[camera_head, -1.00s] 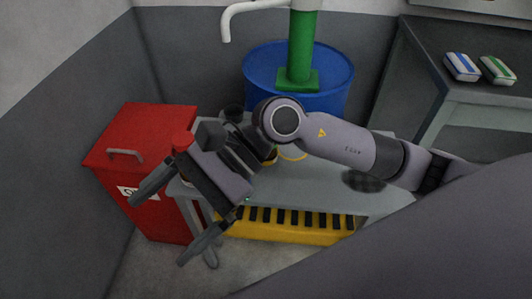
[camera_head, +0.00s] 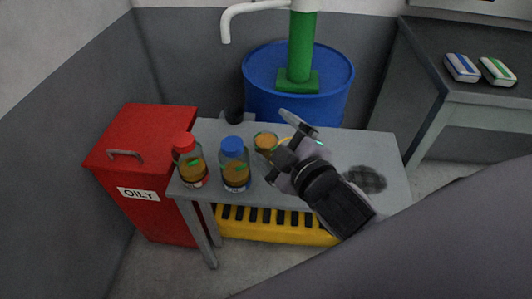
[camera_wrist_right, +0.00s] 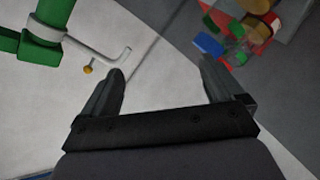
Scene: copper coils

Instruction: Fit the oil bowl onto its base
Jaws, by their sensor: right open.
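A small clear bowl with amber contents (camera_head: 265,141), which looks like the oil bowl, stands on the grey table right of the blue-capped bottle. Behind it, at the table's back edge, is a grey fitting with a dark round part (camera_head: 234,116); I cannot tell for sure that it is the base. My right gripper (camera_head: 290,150) is open and appears just right of the bowl, partly covering a thin yellow curved thing there. In the right wrist view my open gripper (camera_wrist_right: 165,80) has nothing between its fingers. My left gripper is not in view.
A red-capped bottle (camera_head: 189,165) and a blue-capped bottle (camera_head: 235,165) stand at the left of the grey table (camera_head: 372,146). A red bin (camera_head: 140,135) stands left of it. A blue drum (camera_head: 335,85) with a green pump is behind. A dark patch marks the table's right part.

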